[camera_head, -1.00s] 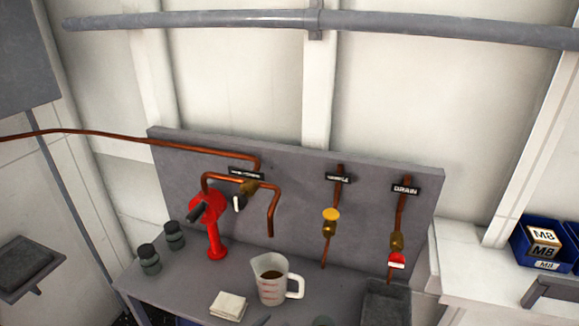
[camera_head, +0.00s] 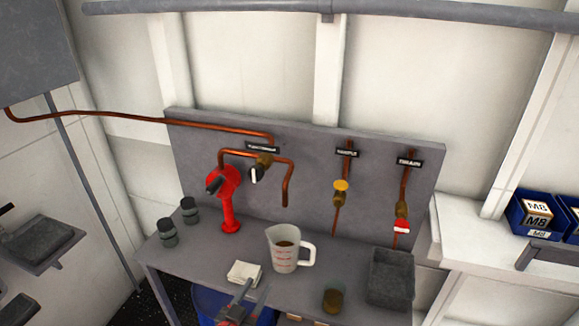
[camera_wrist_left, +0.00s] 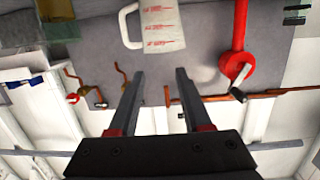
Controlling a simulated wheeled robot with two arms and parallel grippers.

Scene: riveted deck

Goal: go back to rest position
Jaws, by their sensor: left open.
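The measuring jug (camera_head: 283,254), with dark liquid inside, stands upright on the bench beyond the gripper. The jug also shows upside down in the left wrist view (camera_wrist_left: 162,25), beyond the fingertips and apart from them. My right gripper is in neither view.
The grey bench (camera_head: 205,262) holds a red hand pump (camera_head: 229,205), two dark cylinders, a brown jar (camera_head: 333,300) and a grey basin (camera_head: 390,278). Copper pipes with valves line the back panel. A blue drum (camera_head: 208,302) stands below. Blue bins (camera_head: 533,222) sit at right.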

